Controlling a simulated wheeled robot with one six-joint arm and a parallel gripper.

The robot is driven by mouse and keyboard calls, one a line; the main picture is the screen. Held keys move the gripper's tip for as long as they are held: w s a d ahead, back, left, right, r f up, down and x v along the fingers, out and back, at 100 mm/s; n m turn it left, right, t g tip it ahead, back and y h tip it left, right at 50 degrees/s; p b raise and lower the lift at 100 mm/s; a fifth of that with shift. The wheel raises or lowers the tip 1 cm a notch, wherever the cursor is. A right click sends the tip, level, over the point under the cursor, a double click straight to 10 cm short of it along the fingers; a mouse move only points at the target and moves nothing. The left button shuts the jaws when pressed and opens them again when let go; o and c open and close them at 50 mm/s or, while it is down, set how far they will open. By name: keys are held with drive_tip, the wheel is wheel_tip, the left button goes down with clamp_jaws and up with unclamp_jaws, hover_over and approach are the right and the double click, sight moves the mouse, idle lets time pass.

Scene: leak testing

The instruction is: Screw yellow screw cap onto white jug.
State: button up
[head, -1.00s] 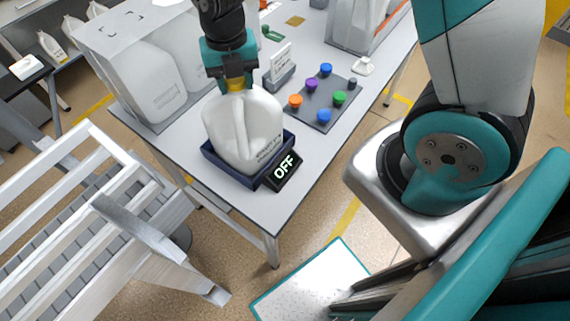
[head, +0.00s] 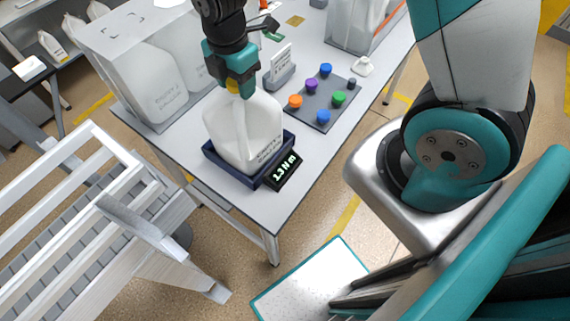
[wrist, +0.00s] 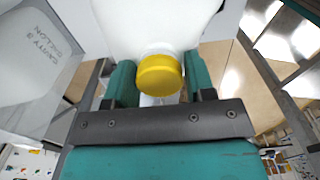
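The white jug (head: 244,132) stands upright in the dark blue holder (head: 231,176) at the front of the table. The holder's small display (head: 283,171) reads about 1.3 Nm. My gripper (head: 234,86) is directly above the jug's neck. In the wrist view, the yellow screw cap (wrist: 160,76) sits on the jug's neck between the two teal fingers of my gripper (wrist: 160,84). In the head view the cap (head: 233,88) is mostly hidden by the gripper.
A dark board with several coloured caps (head: 311,112) lies right of the jug. A grey stand with a sign (head: 281,68) is behind it. A clear case with white jugs (head: 150,75) stands to the left. A pale stepped platform (head: 100,220) is at the front left.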

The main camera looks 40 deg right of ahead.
drive_tip(key=o, duration=0.3)
drive_tip(key=shift+o, duration=0.2)
wheel_tip(320, 180, up, 17)
drive_tip(key=b, duration=0.3)
drive_tip(key=shift+r, duration=0.2)
drive_tip(key=s+a+f+m+y+b, duration=0.2)
drive_tip(key=s+f+m, duration=0.1)
drive_tip(key=s+m, duration=0.4)
drive_tip(key=s+a+f+m+y+b, duration=0.2)
drive_tip(key=s+m, duration=0.5)
drive_tip(key=s, duration=0.4)
wheel_tip(320, 180, down, 2)
drive_tip(key=shift+s+a+f+m+b, duration=0.1)
drive_tip(key=shift+s+a+m+b, duration=0.15)
drive_tip(key=shift+a+m+b, duration=0.15)
